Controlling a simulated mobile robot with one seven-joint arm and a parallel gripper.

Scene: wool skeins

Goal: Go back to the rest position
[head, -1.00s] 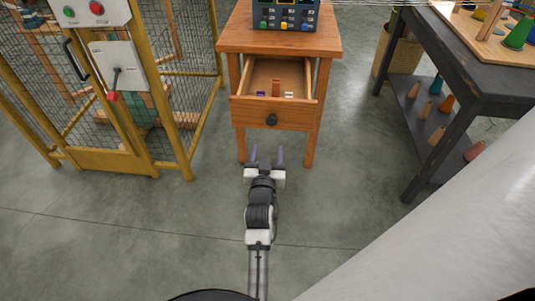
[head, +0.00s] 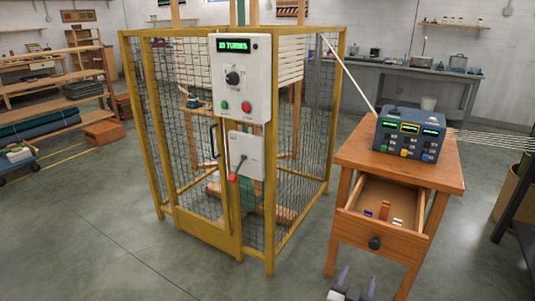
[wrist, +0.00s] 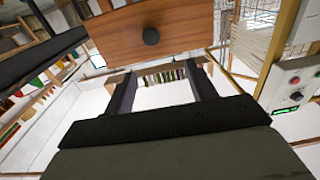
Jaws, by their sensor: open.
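My gripper (head: 357,282) shows at the bottom edge of the head view, in front of the small wooden table (head: 432,172) and below its open drawer (head: 368,237). Its two purple-grey fingers stand apart with nothing between them. In the wrist view the dark fingers of my gripper (wrist: 165,92) are spread wide and empty, and the drawer front (wrist: 190,28) with its round dark knob (wrist: 151,36) is just beyond them, apart from the fingers. Most of my arm is out of the head view.
A yellow mesh cage (head: 270,190) with a control panel (head: 241,78) stands left of the table. A control box (head: 410,133) sits on the table, with threads running right. The drawer holds a few small coloured pieces. Grey floor (head: 120,220) is free at the left. A dark table leg (head: 510,205) is at right.

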